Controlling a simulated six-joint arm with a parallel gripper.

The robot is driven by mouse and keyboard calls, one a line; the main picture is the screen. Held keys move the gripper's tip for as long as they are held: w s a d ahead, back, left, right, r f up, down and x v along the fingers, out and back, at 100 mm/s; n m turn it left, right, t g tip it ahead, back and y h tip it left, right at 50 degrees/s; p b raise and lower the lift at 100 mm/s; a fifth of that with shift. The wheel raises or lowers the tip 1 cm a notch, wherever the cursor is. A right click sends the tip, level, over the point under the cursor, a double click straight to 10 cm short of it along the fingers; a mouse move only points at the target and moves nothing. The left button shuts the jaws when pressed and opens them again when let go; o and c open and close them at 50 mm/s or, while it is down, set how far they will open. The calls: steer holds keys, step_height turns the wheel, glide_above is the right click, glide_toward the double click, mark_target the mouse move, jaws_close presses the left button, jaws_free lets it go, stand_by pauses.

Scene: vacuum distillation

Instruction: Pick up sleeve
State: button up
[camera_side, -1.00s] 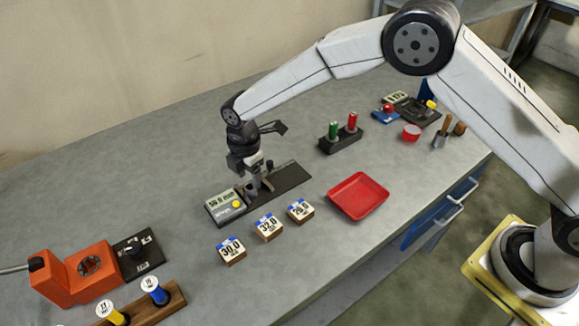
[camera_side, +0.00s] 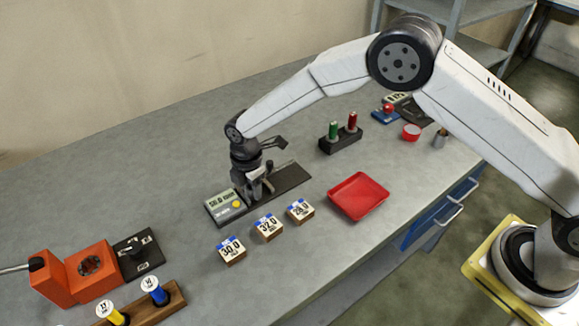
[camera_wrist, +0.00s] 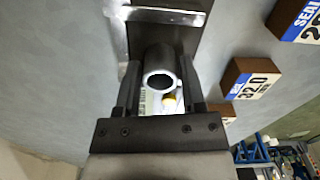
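In the side view my gripper (camera_side: 263,187) points down over a gauge with a dark plate (camera_side: 289,177), a display and a yellow button. There the sleeve is mostly hidden by the gripper.
Labelled blocks (camera_side: 268,227) stand in a row in front of the gauge. A red tray (camera_side: 358,196) lies to the right. A black holder (camera_side: 341,138) with green and red pieces stands behind it. An orange device (camera_side: 75,277) is at far left.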

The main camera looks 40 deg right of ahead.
jaws_close()
steer(key=shift+r, duration=0.2)
steer(key=shift+r, duration=0.6)
steer(key=s+d+r, duration=0.4)
steer(key=s+r, duration=0.7)
steer(key=s, duration=0.2)
steer(key=shift+d+r, duration=0.2)
steer(key=shift+d, duration=0.2)
